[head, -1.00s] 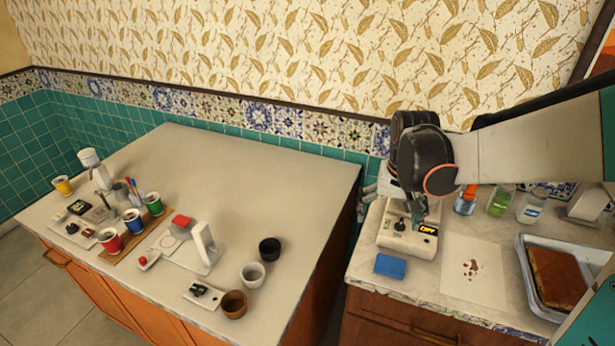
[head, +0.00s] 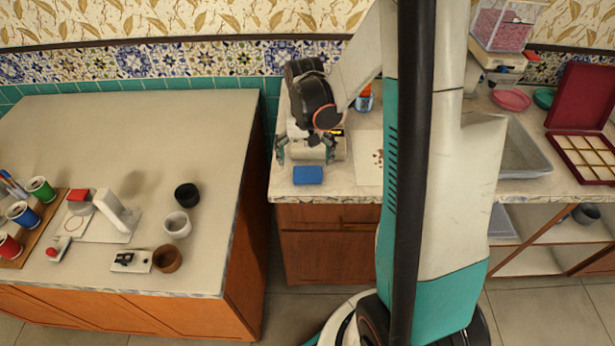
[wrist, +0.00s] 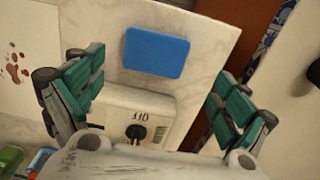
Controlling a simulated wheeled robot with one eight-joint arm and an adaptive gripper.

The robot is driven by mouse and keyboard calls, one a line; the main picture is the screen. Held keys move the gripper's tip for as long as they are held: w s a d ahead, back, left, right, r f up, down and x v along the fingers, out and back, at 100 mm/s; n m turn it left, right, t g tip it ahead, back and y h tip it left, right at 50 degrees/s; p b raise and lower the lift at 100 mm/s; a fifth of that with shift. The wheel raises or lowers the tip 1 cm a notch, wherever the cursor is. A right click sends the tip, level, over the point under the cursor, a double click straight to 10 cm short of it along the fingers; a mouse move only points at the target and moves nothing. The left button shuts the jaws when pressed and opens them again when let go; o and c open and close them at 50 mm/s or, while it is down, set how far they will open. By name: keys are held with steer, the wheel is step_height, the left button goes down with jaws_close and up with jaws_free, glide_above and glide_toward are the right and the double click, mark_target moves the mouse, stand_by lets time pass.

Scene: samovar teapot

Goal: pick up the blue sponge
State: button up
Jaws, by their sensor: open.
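The blue sponge (head: 308,174) is a flat block lying near the front edge of the right-hand counter (head: 290,190). In the wrist view the sponge (wrist: 157,52) lies beyond the fingertips, roughly midway between them. My gripper (head: 306,152) is open and empty, its two teal fingers spread wide behind the sponge and above a white switch box. In the wrist view my gripper (wrist: 150,95) shows both fingers apart, touching nothing that I can see.
The white switch box (wrist: 140,120) with a black knob stands just behind the sponge. A stained paper (head: 369,158) lies to its right, with a metal tray (head: 525,150) further right. A gap separates this counter from the left table (head: 215,115), which holds cups.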

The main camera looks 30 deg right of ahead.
mark_target(307, 172)
steer(key=f, duration=0.1)
steer(key=f+b, duration=0.1)
steer(key=f, duration=0.1)
steer(key=f+b, duration=0.1)
steer(key=f, duration=0.1)
steer(key=shift+s+d+f, duration=0.15)
steer(key=shift+s+d, duration=0.1)
steer(key=shift+s, duration=0.05)
steer(key=c, duration=1)
